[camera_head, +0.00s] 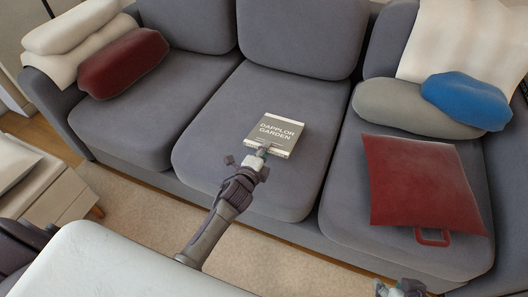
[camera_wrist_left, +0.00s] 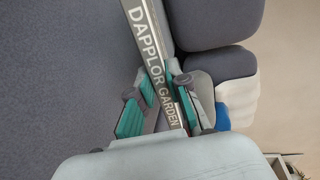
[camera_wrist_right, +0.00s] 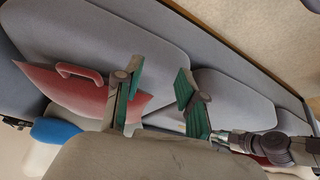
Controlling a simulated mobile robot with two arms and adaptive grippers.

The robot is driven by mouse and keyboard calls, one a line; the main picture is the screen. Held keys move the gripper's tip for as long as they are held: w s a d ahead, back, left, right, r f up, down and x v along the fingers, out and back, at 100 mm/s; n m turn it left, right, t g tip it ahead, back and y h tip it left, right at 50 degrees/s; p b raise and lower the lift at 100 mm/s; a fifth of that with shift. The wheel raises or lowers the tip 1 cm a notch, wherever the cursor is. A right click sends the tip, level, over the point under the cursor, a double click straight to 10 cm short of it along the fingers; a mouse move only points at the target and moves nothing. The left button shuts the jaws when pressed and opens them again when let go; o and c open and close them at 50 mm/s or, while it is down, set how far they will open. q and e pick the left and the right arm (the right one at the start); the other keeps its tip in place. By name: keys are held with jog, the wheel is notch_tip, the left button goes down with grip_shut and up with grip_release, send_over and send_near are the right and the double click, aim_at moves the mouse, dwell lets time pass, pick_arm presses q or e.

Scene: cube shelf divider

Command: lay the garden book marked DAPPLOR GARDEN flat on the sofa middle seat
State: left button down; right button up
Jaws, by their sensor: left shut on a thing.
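The garden book (camera_head: 275,134), grey and white with DAPPLOR GARDEN on its cover, is over the front half of the sofa middle seat (camera_head: 232,180), cover up and looking about level. I cannot tell whether it touches the cushion. My left gripper (camera_head: 262,153) is shut on its near edge. In the left wrist view the book's lettered spine (camera_wrist_left: 155,70) lies between the fingers of the left gripper (camera_wrist_left: 163,100). My right gripper (camera_wrist_right: 157,82) is open and empty; in the head view it shows at the bottom edge (camera_head: 400,290), in front of the right seat.
A red cushion with a handle (camera_head: 422,185) lies on the right seat, with grey (camera_head: 400,104) and blue (camera_head: 467,99) cushions behind it. A dark red cushion (camera_head: 123,63) and white pillows (camera_head: 75,32) are at the left end. The middle seat around the book is clear.

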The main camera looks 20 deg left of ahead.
pick_arm(q)
notch_tip(320, 180, down, 2)
jog(key=shift+f+b, duration=0.1)
jog(key=shift+b, duration=0.8)
pick_arm(e)
jog(key=w+a+r+t+y, duration=0.1)
jog(key=w+a+r+t, duration=0.2)
jog(key=w+r+t, duration=0.2)
jog(key=shift+w+r+t, duration=0.3)
jog(key=shift+w+t, duration=0.1)
jog(key=shift+w, duration=1.25)
pick_arm(q)
jog(key=shift+c, duration=0.4)
grip_release()
jog(key=shift+f, duration=0.1)
jog(key=shift+o, duration=0.4)
jog(key=shift+s+f, duration=0.15)
jog(key=shift+s, duration=0.15)
pick_arm(e)
jog(key=shift+s, duration=0.15)
